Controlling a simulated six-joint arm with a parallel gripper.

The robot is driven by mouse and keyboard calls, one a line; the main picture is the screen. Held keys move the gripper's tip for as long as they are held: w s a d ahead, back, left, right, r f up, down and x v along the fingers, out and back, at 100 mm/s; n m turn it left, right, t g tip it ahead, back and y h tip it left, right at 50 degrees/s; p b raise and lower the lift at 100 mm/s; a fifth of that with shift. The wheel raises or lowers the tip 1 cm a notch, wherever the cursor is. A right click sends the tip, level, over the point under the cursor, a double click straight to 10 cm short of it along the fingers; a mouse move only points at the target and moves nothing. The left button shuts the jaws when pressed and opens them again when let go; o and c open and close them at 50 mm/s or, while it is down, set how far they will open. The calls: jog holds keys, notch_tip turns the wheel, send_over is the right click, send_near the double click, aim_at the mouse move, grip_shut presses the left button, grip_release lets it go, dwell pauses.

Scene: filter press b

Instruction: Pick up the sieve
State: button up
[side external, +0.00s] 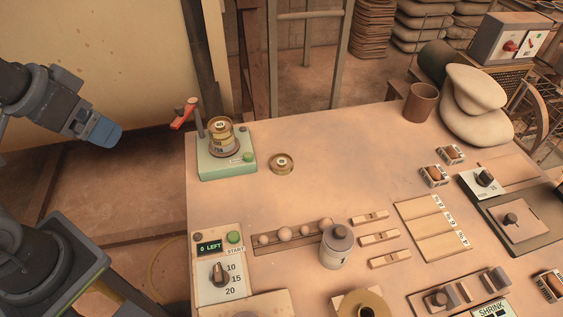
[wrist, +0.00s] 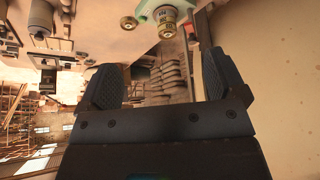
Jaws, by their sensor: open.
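A stack of brass sieve rings (side external: 221,138) with numbered labels stands on a pale green shaker base (side external: 228,164) at the table's left back corner. A single low brass ring (side external: 281,163) with a round label lies on the table just right of that base. I cannot tell which one the task means. In the wrist view the stack (wrist: 168,22) and the single ring (wrist: 128,23) show at the top edge, beyond my fingers. My gripper (wrist: 159,78) is open and empty, its two dark pads wide apart. It is clear of the table, off to the left of it.
A brown cup (side external: 419,102) is at the back. The table between the ring and cup is clear.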

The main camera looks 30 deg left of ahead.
jog(key=shift+o, duration=0.3)
jog(key=m+g, duration=0.6)
jog(key=m, duration=1.7)
send_over(282, 161)
notch_tip(282, 161, down, 23)
jog(key=shift+a+f, duration=0.1)
jog(key=shift+f, duration=3.2)
jog(key=c, duration=1)
